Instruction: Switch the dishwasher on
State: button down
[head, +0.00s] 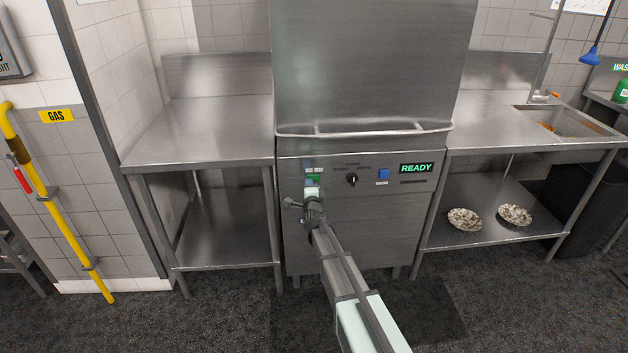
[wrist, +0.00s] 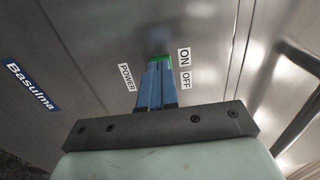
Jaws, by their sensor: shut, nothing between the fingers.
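The dishwasher (head: 375,75) is a tall steel unit in the middle of the head view, with its hood down and a bar handle across it. Its front panel has a dark knob (head: 351,180), a blue button (head: 382,175) and a green READY display (head: 416,168). A green power switch (wrist: 160,59) shows between the POWER and ON/OFF labels in the wrist view. My gripper (wrist: 155,66) is shut and empty, its blue fingertips at the switch and covering part of it. I cannot tell whether they touch it. My gripper also shows in the head view (head: 312,184).
Steel tables flank the dishwasher, one on the left (head: 210,130) and one on the right (head: 485,130). Two speckled plates (head: 464,219) sit on the right table's lower shelf. A yellow gas pipe (head: 62,225) runs up the left wall. The floor in front is clear.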

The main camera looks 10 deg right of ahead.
jog(key=s, duration=0.6)
jog(key=shift+s, duration=0.35)
dwell(0.6)
jog(key=s+a+f+n+g+y, duration=0.1)
jog(key=s+a+f+n+g, duration=0.15)
jog(key=f+n, duration=0.25)
jog(key=s+a+f+n+g+y, duration=0.1)
jog(key=s+f+n+g, duration=0.1)
jog(key=f+n+g, duration=0.25)
jog(key=s+f+n+g, duration=0.65)
jog(key=s+f, duration=0.35)
jog(key=s, duration=0.5)
jog(key=s+d+f+g, duration=0.3)
jog(key=s+d+f, duration=0.1)
jog(key=s, duration=1.2)
jog(key=s+d+f+n+g+h, duration=0.1)
jog(key=s+d+f+g, duration=0.3)
jog(key=s, duration=1.2)
jog(key=s+d+f+n+g+h, duration=0.1)
jog(key=s+d+f+g, duration=0.2)
jog(key=s+f, duration=0.6)
jog(key=s+g, duration=0.1)
jog(key=s, duration=0.6)
jog(key=shift+s+d+f, duration=0.15)
jog(key=shift+s+d, duration=0.05)
jog(key=shift+d, duration=0.2)
